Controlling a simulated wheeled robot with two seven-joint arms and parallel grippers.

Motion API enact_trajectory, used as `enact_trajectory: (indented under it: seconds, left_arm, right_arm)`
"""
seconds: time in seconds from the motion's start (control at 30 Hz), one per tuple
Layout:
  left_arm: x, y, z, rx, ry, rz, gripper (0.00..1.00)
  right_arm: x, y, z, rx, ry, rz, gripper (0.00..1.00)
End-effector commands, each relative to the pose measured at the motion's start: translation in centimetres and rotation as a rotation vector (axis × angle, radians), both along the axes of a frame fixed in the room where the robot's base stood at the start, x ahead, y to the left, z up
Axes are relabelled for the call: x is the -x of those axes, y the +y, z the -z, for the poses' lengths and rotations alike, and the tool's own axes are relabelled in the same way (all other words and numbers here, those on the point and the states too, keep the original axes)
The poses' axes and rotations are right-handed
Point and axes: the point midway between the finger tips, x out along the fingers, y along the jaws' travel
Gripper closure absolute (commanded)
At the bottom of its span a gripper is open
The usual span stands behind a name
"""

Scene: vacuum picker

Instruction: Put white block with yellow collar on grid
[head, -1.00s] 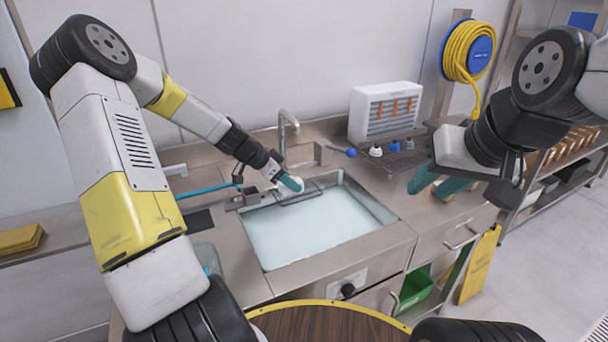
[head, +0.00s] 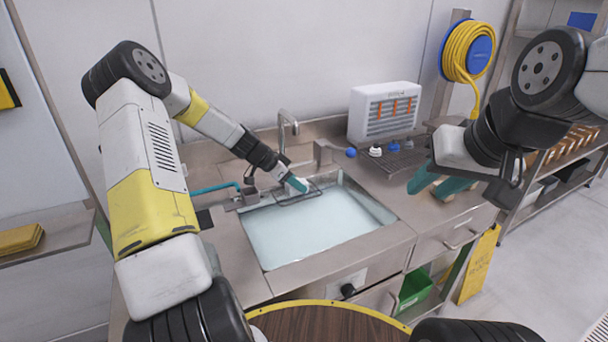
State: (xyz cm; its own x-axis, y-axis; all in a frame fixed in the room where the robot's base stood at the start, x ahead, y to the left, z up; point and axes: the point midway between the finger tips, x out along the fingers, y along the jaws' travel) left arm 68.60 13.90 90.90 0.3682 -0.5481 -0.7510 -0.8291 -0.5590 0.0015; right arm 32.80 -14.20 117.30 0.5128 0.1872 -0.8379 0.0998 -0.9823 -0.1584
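A wire grid (head: 404,160) lies on the counter right of the sink. A white piece (head: 375,151) and blue pieces (head: 393,146) stand along its back edge.
The sink (head: 315,235) holds pale water, with a small wire rack (head: 297,198) at its back. A tap (head: 284,130) rises behind it. A white heater-like box (head: 385,112) stands behind the grid. A blue piece (head: 351,153) sits left of the grid.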

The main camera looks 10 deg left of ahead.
Motion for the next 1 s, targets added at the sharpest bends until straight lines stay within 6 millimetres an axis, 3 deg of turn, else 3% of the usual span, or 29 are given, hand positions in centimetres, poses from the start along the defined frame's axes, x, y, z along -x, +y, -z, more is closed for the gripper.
enact_trajectory:
  seconds: [0.1,0.47,1.0]
  left_arm:
    - [0.0,0.0,0.0,0.000,0.000,0.000,0.42]
    - [0.1,0.2,-0.4,0.000,-0.001,-0.001,0.42]
    - [3.7,5.8,-7.8,-0.003,-0.002,-0.003,0.42]
  right_arm:
    - [0.0,0.0,0.0,0.000,0.000,0.000,0.64]
    - [0.0,0.0,0.0,0.000,0.000,0.000,0.64]
    - [0.0,0.0,0.0,0.000,0.000,0.000,0.64]
